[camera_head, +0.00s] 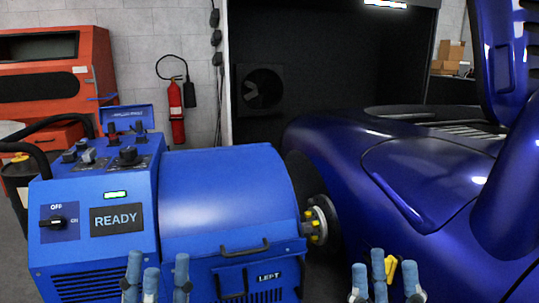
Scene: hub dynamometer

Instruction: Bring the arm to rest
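My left gripper (156,270) is at the bottom left, in front of the blue dynamometer (215,195). Its blue fingers point up, stand apart and hold nothing visible. My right gripper (386,274) is at the bottom right, in front of the blue car. Its fingers also point up and stand apart. A yellow piece (392,268) shows between and behind its fingers; I cannot tell whether they touch it. Both arms below the fingers are out of frame. The dynamometer display (116,219) reads READY. Its black OFF/ON knob (52,222) lies horizontal.
The blue car (430,170) fills the right side. A hub (318,222) joins the dynamometer's right end at the car's wheel area. A handle (245,249) sticks out of the dynamometer's front. An orange cabinet (95,60) and a fire extinguisher (176,110) stand behind.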

